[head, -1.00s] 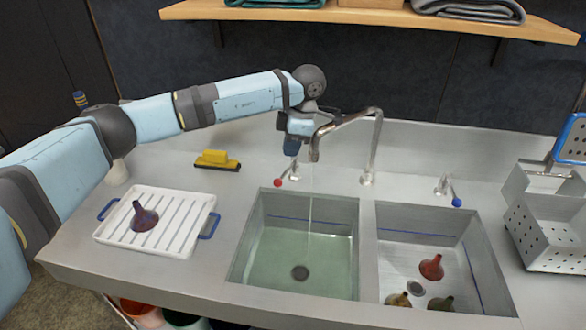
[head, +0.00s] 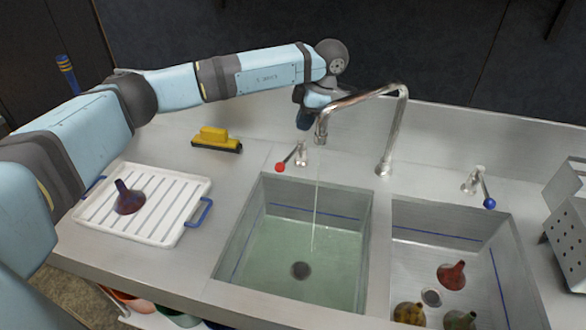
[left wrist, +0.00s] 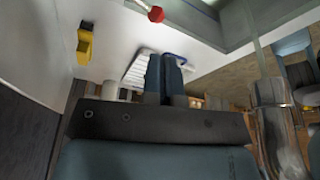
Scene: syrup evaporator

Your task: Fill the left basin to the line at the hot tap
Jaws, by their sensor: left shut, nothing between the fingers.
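The left basin (head: 232,235) holds greenish water, with its surface below the blue line (head: 300,208) on the basin walls. A thin stream runs from the spout of the curved tap (head: 398,120) into it. The hot tap (head: 290,158), a lever with a red knob, stands behind the left basin; its red knob also shows in the left wrist view (left wrist: 156,14). My left gripper (head: 304,120) is just behind the hot tap, apart from the red knob. In the left wrist view its fingers (left wrist: 165,76) are together and empty. My right gripper is not in view.
The right basin (head: 400,222) holds several funnels. A blue-knobbed tap (head: 480,187) stands behind it. A yellow brush (head: 216,140) and a white rack (head: 185,215) with a dark funnel (head: 128,198) lie left. A perforated metal box (head: 566,235) is at right.

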